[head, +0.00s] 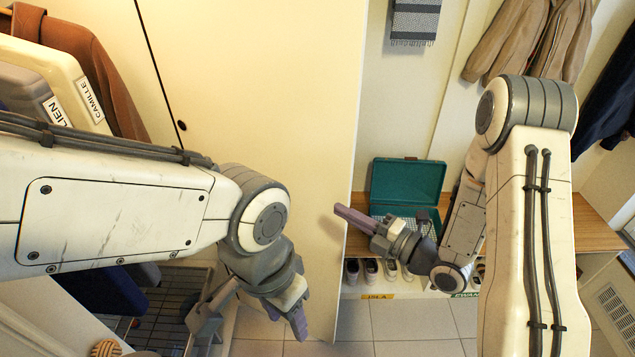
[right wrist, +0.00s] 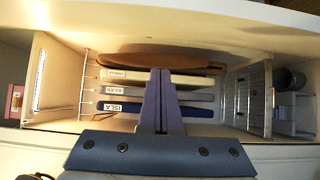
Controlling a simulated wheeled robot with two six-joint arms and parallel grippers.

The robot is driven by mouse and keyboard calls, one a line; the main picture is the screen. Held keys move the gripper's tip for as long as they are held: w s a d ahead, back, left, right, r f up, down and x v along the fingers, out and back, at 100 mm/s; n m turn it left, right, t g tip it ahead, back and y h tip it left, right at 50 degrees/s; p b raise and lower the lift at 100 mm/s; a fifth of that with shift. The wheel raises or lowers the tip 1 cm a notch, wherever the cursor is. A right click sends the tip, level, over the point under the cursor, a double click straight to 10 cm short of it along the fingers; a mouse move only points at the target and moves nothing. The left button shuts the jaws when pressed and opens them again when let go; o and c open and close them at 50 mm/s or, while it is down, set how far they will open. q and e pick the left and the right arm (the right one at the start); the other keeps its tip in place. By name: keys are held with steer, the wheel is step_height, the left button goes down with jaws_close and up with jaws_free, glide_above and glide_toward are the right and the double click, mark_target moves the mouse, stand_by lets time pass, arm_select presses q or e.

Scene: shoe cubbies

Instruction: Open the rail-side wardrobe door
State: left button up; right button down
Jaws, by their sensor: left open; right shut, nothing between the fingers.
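A tall cream door panel (head: 265,80) fills the middle of the head view, with a dark seam and a small dark round spot (head: 182,125) near its left side. Hanging clothes with name tags, such as a brown coat (head: 85,50), show left of it. In the right wrist view, the open wardrobe compartment holds a row of tagged clothes (right wrist: 155,92). My left gripper (head: 286,315) is open and empty, low in front of the panel. My right gripper (head: 345,213) is shut and empty at the panel's right edge, pointing left. I cannot tell whether it touches the panel.
A teal open box (head: 408,178) sits on a wooden bench (head: 590,225) right of the panel, with shoes (head: 371,268) below. Coats (head: 530,40) hang at upper right. A wire rack (head: 165,300) is at lower left. Tiled floor (head: 420,320) is clear in front of the bench.

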mark_target(318, 183)
steer(key=w+a+p, duration=0.4)
steer(key=w, duration=0.1)
steer(key=w+a+p, duration=0.2)
steer(key=w, duration=0.1)
steer(key=shift+w+a+r, duration=0.1)
steer(key=shift+a+r, duration=0.1)
steer(key=shift+a, duration=0.1)
steer(key=shift+w+d+f+p, duration=0.1)
steer(key=shift+w+d+p, duration=0.05)
steer(key=shift+w+p, duration=0.3)
arm_select(q)
step_height(318, 183, up, 7)
arm_select(e)
steer(key=shift+w+d, duration=0.1)
steer(key=shift+w, duration=0.1)
arm_select(q)
steer(key=shift+f, duration=0.15)
arm_select(e)
steer(key=shift+f, duration=0.1)
